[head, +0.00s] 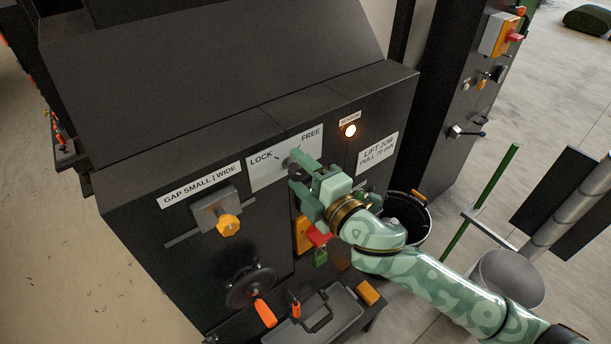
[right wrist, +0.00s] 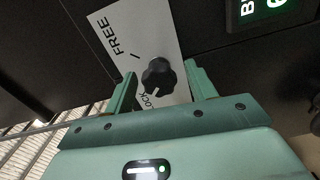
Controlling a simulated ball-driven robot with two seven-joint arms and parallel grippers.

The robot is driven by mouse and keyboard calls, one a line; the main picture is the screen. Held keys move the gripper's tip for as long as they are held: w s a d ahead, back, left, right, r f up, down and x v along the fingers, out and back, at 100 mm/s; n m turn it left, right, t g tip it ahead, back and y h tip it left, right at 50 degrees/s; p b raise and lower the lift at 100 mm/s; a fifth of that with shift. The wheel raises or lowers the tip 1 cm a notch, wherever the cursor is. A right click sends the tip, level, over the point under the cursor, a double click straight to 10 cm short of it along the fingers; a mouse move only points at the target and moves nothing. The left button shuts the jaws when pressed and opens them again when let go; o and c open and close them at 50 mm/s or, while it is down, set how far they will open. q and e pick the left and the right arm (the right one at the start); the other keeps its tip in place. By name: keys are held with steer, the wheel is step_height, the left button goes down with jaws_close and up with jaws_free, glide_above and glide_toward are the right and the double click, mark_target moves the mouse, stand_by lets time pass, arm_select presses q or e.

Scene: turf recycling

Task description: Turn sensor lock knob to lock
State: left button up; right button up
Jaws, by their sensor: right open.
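The sensor lock knob (right wrist: 158,76) is black and sits on a white plate (right wrist: 111,27) marked FREE and LOCK. In the right wrist view its white pointer mark faces the LOCK word. My right gripper (right wrist: 160,82) is open, with one finger on each side of the knob; I cannot tell whether either finger touches it. In the head view my right gripper (head: 302,177) is at the lower edge of the plate (head: 266,173) and hides much of the knob. My left gripper is not in view.
A lit SENSOR lamp (head: 350,130) is right of the plate. An orange gap knob (head: 228,225) and a handwheel (head: 250,288) are at the left. A grey toolbox (head: 318,318) stands below. A black bin (head: 408,213) is beside the cabinet.

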steer(key=b+v, duration=0.4)
steer(key=v, duration=1.2)
steer(key=shift+s+d, duration=0.1)
steer(key=shift+s, duration=0.05)
